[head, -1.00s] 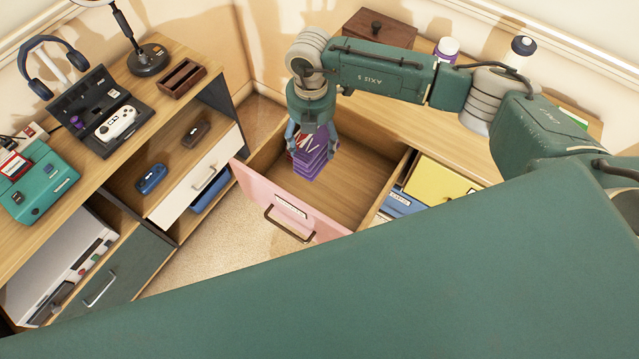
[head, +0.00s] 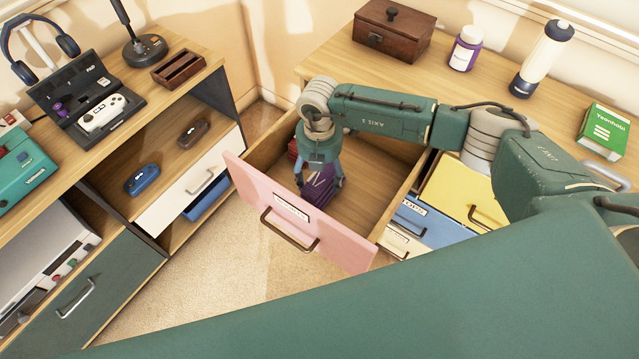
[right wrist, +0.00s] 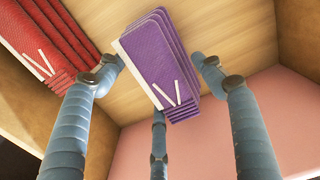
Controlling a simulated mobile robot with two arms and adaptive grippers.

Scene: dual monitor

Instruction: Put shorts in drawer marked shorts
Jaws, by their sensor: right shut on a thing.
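My right gripper (head: 322,184) reaches down inside the open pink-fronted drawer (head: 283,218). It is shut on the folded purple shorts (head: 317,193), which also show between the fingers in the right wrist view (right wrist: 160,60). The purple stack is low in the drawer, close to its wooden floor; I cannot tell whether it touches. A folded red stack (right wrist: 42,42) lies beside it at the drawer's left side in the right wrist view. The pink front carries a small label (head: 291,207), too small to read. My left gripper is not in view.
A blue drawer (head: 427,219) and a yellow drawer (head: 462,192) sit right of the pink one. A wooden box (head: 393,32), a purple bottle (head: 465,48), a white bottle (head: 541,58) and a green box (head: 604,132) stand on the top. The left desk holds electronics.

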